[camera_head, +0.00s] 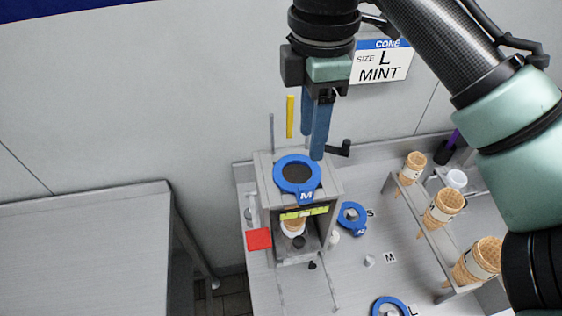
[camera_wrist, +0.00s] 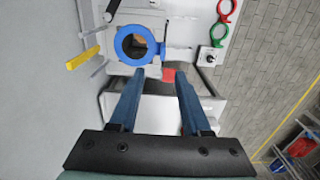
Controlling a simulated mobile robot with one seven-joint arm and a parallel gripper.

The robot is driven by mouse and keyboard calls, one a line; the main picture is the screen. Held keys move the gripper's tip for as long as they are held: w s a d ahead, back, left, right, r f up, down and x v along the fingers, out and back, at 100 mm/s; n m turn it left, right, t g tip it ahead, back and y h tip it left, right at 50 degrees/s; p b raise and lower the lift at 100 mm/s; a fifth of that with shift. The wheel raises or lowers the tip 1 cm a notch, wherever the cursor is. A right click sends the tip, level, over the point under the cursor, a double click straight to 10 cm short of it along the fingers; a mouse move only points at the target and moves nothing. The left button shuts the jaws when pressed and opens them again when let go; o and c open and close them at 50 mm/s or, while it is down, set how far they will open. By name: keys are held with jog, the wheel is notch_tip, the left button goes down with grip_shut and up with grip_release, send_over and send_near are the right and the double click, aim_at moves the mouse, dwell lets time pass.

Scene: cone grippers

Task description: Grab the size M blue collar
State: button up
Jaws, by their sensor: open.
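The blue ring-shaped collar with a tab marked M (camera_head: 306,197) lies flat on top of the grey box-like machine (camera_head: 330,190). In the wrist view the collar (camera_wrist: 120,45) is ahead of the fingertips, its tab pointing right, roughly in line with the gap between them. My gripper (camera_head: 312,147) is open and empty, fingers pointing down, above and slightly behind-right of the collar, apart from it. In the wrist view both fingers of my gripper (camera_wrist: 160,74) show fully.
Another blue collar (camera_head: 343,217) lies beside the counter's S mark, and one (camera_head: 375,308) near the L mark. Cones (camera_head: 441,210) stand in a rack at right. A yellow bar (camera_head: 290,117) rises behind the machine. A bare table (camera_head: 85,240) is at left.

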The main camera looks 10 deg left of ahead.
send_over(310, 187)
jog(key=f, duration=0.7)
jog(key=shift+w+a, duration=0.2)
jog(key=shift+w, duration=0.05)
jog(key=shift+s+d+f+p, duration=0.1)
jog(key=shift+f+p, duration=0.5)
jog(key=shift+f, duration=0.75)
jog(key=shift+s+d+f+p, duration=0.1)
jog(key=shift+f+p, duration=0.5)
jog(key=shift+f, duration=0.75)
grip_shut()
